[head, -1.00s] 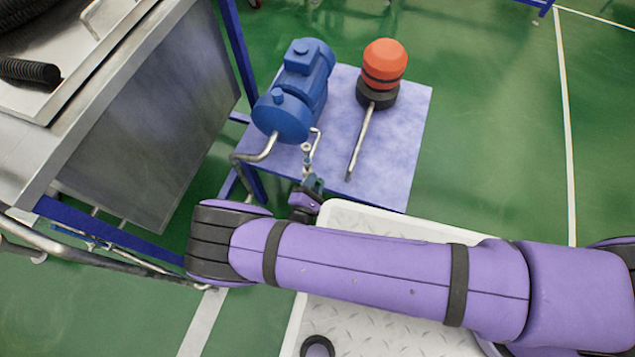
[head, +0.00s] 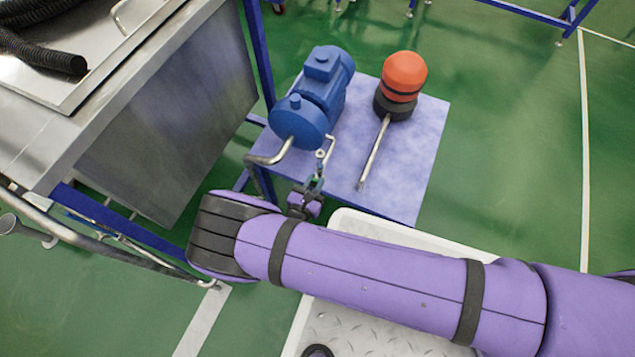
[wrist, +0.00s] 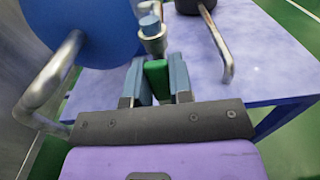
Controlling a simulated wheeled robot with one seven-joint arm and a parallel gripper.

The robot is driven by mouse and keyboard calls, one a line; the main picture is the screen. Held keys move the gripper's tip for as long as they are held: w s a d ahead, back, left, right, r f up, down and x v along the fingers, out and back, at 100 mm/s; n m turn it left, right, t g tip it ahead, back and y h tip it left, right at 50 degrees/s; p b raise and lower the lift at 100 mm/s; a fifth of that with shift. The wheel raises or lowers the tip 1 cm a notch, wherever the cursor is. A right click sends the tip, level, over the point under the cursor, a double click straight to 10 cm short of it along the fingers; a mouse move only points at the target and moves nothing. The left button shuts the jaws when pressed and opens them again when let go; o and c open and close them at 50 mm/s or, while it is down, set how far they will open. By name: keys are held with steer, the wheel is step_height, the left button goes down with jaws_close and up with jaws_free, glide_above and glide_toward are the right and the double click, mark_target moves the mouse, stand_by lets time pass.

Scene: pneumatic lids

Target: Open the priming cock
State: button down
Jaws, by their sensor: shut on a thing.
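The priming cock is a small metal fitting (wrist: 153,40) with a blue-grey top, beside the blue pump (head: 315,95) on a low table. Its green handle (wrist: 156,80) sits between the two blue-grey fingers of my gripper (wrist: 156,76) in the wrist view. The fingers are shut on the handle from both sides. In the head view my gripper (head: 314,186) is small, just below the thin pipe (head: 324,155) at the pump's front. My arm hides part of the area there, and the handle's exact angle is hard to read.
The pale blue table (head: 405,165) also carries an orange-and-black rounded unit (head: 400,85) with a metal rod. A bent pipe (wrist: 52,75) stands left of my gripper in the wrist view. A large metal cabinet (head: 170,110) is at left. Green floor at right is clear.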

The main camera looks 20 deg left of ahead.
steer(key=shift+a, duration=0.15)
stand_by(0.4)
steer(key=c, duration=1)
jaws_free()
steer(key=shift+s, duration=0.15)
steer(key=s, duration=1)
steer(key=shift+s+a, duration=0.3)
steer(key=shift+a, duration=0.1)
